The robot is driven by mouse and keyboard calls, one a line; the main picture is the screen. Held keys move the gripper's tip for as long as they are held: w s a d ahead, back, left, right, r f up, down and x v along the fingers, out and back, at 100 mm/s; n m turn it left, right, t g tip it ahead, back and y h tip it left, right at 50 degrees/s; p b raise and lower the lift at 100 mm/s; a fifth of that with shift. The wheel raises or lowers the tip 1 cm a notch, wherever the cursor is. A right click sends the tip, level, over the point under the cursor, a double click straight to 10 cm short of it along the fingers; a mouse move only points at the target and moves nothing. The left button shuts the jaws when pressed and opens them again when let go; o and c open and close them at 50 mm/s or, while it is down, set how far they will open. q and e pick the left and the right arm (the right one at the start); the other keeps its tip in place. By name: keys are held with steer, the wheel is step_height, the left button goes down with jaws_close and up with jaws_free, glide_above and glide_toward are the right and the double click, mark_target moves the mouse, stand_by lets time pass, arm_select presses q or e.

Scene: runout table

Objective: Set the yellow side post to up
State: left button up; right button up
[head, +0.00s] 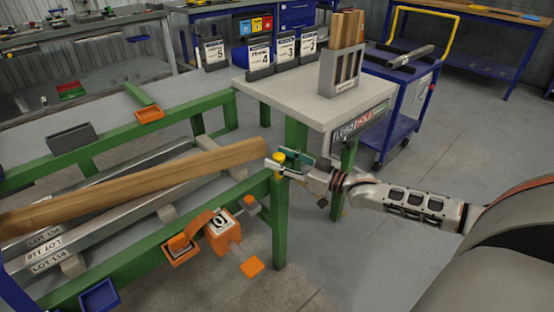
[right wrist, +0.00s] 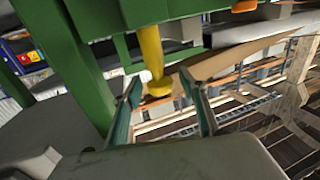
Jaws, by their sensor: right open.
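The yellow side post (head: 279,157) shows in the head view as a small yellow cap at the near right corner of the green runout frame, by the end of a wooden beam. In the right wrist view the yellow post (right wrist: 152,50) is a thin shaft running from the green frame to a round end. My right gripper (head: 286,162) is at the post in the head view. In the right wrist view its teal fingers (right wrist: 161,80) are apart, with the post's round end between them. I cannot tell whether either finger touches it. My left gripper is not in view.
The wooden beam (head: 150,183) lies along the green frame (head: 280,225). An orange box (head: 222,232) hangs on the frame's near side. A pale table (head: 290,98) with a grey holder (head: 340,75) stands behind. A blue cart (head: 405,110) is at the right. Floor is clear in front.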

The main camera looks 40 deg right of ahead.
steer(key=shift+w+a, duration=0.1)
steer(key=shift+w, duration=0.15)
jaws_close()
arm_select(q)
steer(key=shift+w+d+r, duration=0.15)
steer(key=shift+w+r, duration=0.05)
arm_select(e)
steer(key=shift+r, duration=0.1)
steer(key=shift+r, duration=0.3)
step_height(320, 180, up, 3)
steer(key=shift+w+r+p, duration=0.1)
steer(key=shift+w+p, duration=0.05)
steer(key=shift+p, duration=0.9)
arm_select(q)
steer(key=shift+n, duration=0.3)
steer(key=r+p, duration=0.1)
steer(key=p, duration=0.2)
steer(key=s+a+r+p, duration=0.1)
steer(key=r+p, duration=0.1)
steer(key=p, duration=0.2)
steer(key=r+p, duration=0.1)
steer(key=p, duration=0.3)
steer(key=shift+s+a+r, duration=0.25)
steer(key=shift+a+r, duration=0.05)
arm_select(e)
step_height(320, 180, up, 16)
